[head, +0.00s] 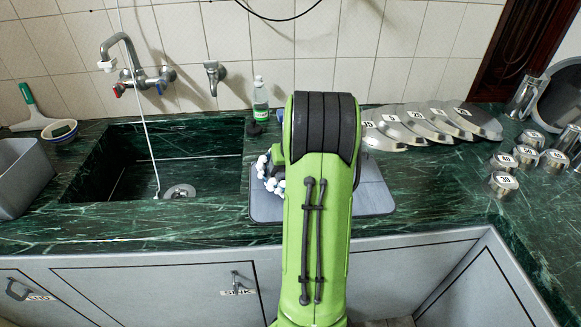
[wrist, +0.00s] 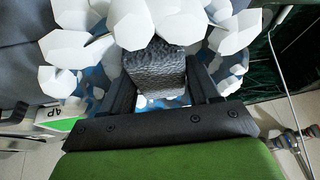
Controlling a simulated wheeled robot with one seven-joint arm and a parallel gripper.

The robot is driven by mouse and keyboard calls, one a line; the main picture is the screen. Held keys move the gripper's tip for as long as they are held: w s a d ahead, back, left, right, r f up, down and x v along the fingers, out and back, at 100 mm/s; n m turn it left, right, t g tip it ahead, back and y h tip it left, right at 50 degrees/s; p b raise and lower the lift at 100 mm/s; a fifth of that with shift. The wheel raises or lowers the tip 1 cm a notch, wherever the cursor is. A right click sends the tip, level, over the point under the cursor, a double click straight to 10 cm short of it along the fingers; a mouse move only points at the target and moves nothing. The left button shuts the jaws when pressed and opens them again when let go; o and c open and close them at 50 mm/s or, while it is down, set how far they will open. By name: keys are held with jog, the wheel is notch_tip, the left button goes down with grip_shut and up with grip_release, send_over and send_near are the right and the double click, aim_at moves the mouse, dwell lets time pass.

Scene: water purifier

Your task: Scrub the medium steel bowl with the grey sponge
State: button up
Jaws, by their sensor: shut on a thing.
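In the wrist view, my gripper (wrist: 160,76) is shut on the grey sponge (wrist: 156,66), a dark, rough block between the two black fingers. Large white foam-like lumps (wrist: 146,22) crowd around the sponge. Beneath them shows a blue-and-white surface (wrist: 95,76); I cannot tell whether it is the medium steel bowl. In the head view, my green arm hides the gripper, the sponge and the middle of the grey board. White lumps (head: 270,176) show just left of the arm, over the board.
The grey board (head: 374,193) lies on the green marble counter. The sink (head: 200,172) is to the left, with a tap above. A soap bottle (head: 260,99) stands behind the board. Several steel lids (head: 470,120) and labelled metal cups (head: 502,183) stand at right.

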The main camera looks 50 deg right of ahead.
jog(key=shift+a, duration=0.25)
jog(key=shift+s+a+b, duration=0.1)
jog(key=shift+s+b, duration=0.4)
jog(key=shift+s, duration=1.25)
jog(key=shift+r, duration=0.1)
notch_tip(320, 180, up, 11)
jog(key=p, duration=0.9)
